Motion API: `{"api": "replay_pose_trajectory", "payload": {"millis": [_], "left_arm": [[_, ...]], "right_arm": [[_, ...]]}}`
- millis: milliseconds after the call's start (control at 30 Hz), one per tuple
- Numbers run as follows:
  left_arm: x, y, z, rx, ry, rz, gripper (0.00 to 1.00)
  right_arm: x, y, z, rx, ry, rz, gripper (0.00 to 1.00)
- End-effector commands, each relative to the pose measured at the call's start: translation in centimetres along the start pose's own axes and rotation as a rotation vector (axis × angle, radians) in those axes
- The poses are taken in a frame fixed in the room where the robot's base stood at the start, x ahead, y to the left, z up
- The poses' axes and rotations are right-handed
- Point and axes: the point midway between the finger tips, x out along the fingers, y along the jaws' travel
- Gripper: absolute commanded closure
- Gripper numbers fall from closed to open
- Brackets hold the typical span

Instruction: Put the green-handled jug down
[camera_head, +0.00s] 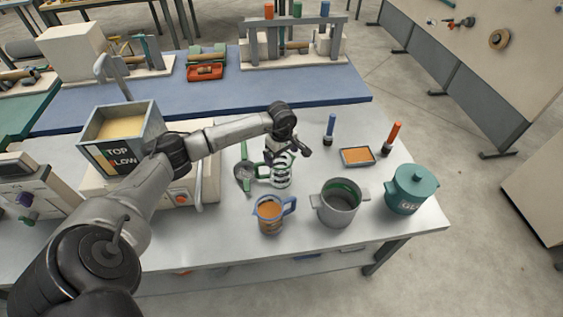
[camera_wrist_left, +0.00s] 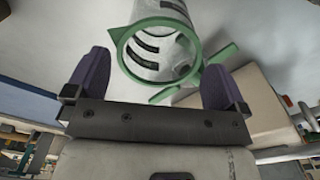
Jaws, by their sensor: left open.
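The green-handled jug (camera_head: 282,180) is clear with dark bands and appears to stand upright on the grey table, its green handle towards the left. In the left wrist view the jug (camera_wrist_left: 150,42) shows its green rim and open mouth just beyond my fingers. My left gripper (camera_head: 283,157) is over the jug's top in the head view. Its two purple-padded fingers (camera_wrist_left: 156,78) are spread wide, with the jug's rim ahead of the gap between them. The gripper hides part of the jug's top. My right gripper is not in view.
A blue-handled jug with orange contents (camera_head: 269,215), a grey pot (camera_head: 339,208) and a teal lidded pot (camera_head: 408,192) stand in front and to the right. A green-handled ladle or scoop (camera_head: 244,175) lies left. An orange-filled tray (camera_head: 357,157) lies behind. A hopper box (camera_head: 122,135) stands left.

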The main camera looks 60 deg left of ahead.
Motion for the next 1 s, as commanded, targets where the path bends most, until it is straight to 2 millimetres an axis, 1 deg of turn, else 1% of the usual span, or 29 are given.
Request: {"api": "replay_pose_trajectory", "payload": {"millis": [33,100,333,533,1000], "left_arm": [[-1.0,0.1,0.0,0.001,0.002,0.002,0.00],[-2.2,0.1,0.0,0.001,0.001,0.002,0.00],[-4.8,0.0,0.0,0.000,0.000,0.000,0.00],[-5.5,0.0,0.0,0.000,0.000,-0.002,0.19],[-5.6,0.0,0.0,0.000,0.000,-0.002,0.63]], "right_arm": [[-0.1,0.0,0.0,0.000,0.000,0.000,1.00],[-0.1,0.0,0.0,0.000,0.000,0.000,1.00],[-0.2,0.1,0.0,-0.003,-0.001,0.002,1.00],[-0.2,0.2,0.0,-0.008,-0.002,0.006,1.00],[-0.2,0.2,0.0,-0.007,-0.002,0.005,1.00]]}}
